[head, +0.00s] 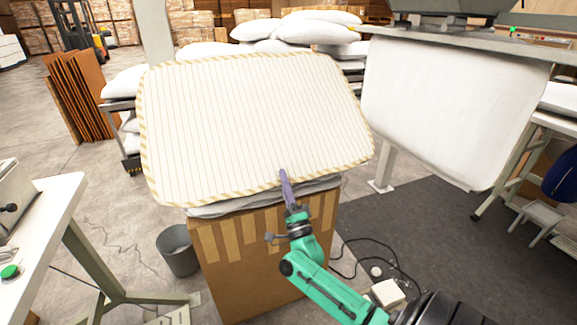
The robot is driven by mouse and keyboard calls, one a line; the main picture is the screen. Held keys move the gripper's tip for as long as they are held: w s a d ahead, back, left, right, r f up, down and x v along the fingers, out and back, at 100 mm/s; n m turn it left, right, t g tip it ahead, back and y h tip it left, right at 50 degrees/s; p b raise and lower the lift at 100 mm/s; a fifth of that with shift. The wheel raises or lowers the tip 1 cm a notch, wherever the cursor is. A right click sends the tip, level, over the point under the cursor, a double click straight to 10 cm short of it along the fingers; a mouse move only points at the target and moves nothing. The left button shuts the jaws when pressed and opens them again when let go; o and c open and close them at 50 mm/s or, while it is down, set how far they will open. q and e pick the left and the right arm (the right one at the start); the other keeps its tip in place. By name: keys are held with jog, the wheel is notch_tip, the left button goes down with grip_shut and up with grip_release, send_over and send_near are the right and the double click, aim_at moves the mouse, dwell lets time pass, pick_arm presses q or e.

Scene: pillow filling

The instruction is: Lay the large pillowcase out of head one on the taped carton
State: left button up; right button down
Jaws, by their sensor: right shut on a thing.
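The large pillowcase (255,115) is cream with thin stripes and a tan-striped edge. It is spread flat above the taped carton (265,255), a brown box with vertical tape strips down its front. Grey-white folded cloth (215,209) shows between the pillowcase and the carton. My right gripper (284,178) is shut on the pillowcase at its near edge, right of the middle. I cannot tell whether the pillowcase fully rests on what is under it. A large white case (450,110) hangs from the machine at the right. My left gripper is not in view.
A grey bin (177,250) stands on the floor left of the carton. A white table (40,225) is at the left front. White pillows (285,30) are stacked on racks behind. Cables and a white box (388,292) lie on the floor at the right.

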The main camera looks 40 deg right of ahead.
jog(key=w+f+g+p, duration=0.1)
jog(key=p, duration=0.1)
jog(key=w+d+f+g+y+p, duration=0.1)
jog(key=f+g+p, duration=0.1)
jog(key=p, duration=0.1)
jog(key=shift+w+f+p, duration=0.1)
jog(key=shift+w+p, duration=0.1)
jog(key=shift+p, duration=0.15)
notch_tip(320, 180, down, 7)
jog(key=g+y+p, duration=0.1)
jog(key=g+p, duration=0.3)
jog(key=shift+f, duration=0.15)
jog(key=c, duration=0.7)
grip_release()
jog(key=shift+a, duration=0.1)
jog(key=shift+o, duration=0.2)
jog(key=o, duration=0.5)
jog(key=p+v, duration=0.3)
jog(key=v, duration=0.6)
jog(key=shift+p, duration=0.3)
